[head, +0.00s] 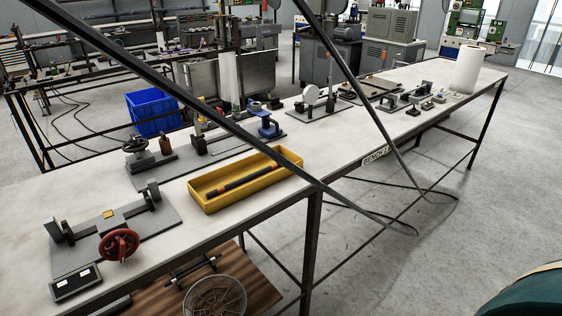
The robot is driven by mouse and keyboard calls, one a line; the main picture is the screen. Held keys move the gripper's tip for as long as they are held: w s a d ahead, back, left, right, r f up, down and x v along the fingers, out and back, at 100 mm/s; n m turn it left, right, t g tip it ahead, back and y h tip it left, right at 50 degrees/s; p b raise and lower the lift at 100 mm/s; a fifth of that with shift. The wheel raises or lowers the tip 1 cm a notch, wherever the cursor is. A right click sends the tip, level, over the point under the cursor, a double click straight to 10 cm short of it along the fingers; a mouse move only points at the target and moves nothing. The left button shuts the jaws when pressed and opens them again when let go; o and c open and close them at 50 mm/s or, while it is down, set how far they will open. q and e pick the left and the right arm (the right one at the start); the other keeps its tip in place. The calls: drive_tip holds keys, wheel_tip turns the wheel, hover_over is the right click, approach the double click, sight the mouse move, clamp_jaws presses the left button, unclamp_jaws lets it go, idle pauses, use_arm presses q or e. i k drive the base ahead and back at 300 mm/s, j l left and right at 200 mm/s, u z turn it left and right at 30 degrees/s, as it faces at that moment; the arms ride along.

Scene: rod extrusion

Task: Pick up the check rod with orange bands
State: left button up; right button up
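The check rod (247,181) is dark with orange bands near its ends. It lies lengthwise inside a yellow tray (208,208) on the white workbench (215,243). The tray stands near the front edge of the bench. The rod looks loose on the tray floor, with nothing gripping it. Neither my left nor my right gripper shows in the head view.
A fixture with a red handwheel (118,245) stands left of the tray, with a small display box (77,283) in front. A vise-like tool (150,160) and a blue stand (268,124) are behind. Dark cables or bars cross the view. Grey floor (400,260) is open at right.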

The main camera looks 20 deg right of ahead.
sight(223, 189)
drive_tip(key=i+l+z, duration=0.15)
drive_tip(key=i+z, duration=0.3)
drive_tip(key=i, duration=0.15)
drive_tip(key=u, duration=1.25)
drive_tip(key=z, duration=1.25)
drive_tip(key=k+j+z, duration=0.25)
drive_tip(key=i+l, duration=0.05)
drive_tip(key=i, duration=0.05)
